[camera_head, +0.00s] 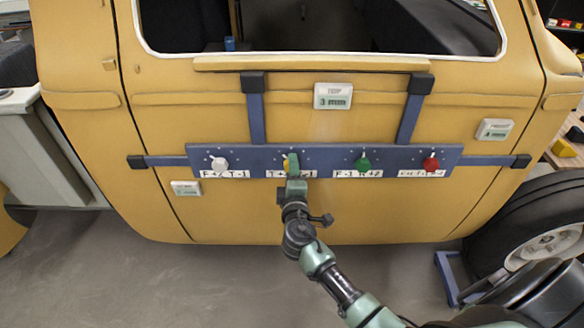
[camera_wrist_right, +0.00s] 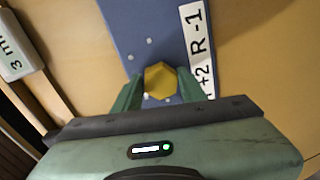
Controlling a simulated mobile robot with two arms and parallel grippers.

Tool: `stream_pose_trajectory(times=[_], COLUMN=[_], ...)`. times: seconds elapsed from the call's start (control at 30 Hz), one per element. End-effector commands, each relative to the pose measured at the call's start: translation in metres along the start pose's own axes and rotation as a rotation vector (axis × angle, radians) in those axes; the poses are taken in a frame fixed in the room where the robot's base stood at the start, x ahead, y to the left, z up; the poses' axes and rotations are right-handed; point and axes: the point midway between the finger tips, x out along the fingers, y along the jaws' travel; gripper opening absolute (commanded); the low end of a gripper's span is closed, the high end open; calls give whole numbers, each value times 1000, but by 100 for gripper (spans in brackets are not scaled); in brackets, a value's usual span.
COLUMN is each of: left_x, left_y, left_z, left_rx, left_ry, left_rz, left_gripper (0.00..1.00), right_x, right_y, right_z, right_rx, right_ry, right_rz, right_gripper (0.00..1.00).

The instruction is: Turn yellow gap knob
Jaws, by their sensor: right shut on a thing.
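The yellow knob (camera_head: 286,164) sits second from the left on the blue panel bar (camera_head: 326,158) across the yellow vehicle door. My right gripper (camera_head: 292,163) is at it and hides most of it in the head view. In the right wrist view the yellow knob (camera_wrist_right: 161,80) shows as a faceted block between the two green fingers of my right gripper (camera_wrist_right: 161,88), which are shut on it. A label reading "+2 R-1" (camera_wrist_right: 198,50) lies beside the knob. My left gripper is not in view.
A white knob (camera_head: 219,164) is left of the yellow one; a green knob (camera_head: 364,164) and a red knob (camera_head: 430,163) are to the right. Small displays sit on the door, one above the bar (camera_head: 333,96). A wheel (camera_head: 540,235) stands at the right.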

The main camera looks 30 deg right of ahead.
Motion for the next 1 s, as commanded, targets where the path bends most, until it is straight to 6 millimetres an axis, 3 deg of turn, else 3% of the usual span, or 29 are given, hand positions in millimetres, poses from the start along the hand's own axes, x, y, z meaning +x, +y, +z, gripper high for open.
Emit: stream_pose_trajectory(times=[0.3, 0.77, 0.8, 0.83, 0.87, 1.0], left_x=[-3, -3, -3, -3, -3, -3], left_y=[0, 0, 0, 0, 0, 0], left_z=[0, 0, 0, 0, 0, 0], left_rx=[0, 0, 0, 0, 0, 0], left_ry=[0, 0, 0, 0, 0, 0], left_rz=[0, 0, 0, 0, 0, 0], left_gripper=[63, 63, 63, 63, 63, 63], right_x=[0, -1, -1, -1, 0, 0], right_y=[-1, -2, -2, -2, -2, -1], right_z=[0, 0, 0, 0, 0, 0], right_rx=[-96, -106, -106, -106, -106, -106], right_ry=[-5, -5, -5, -5, -6, -6], right_rz=[-8, -9, -9, -9, -9, -8], right_gripper=[1, 1, 52, 61, 63, 63])
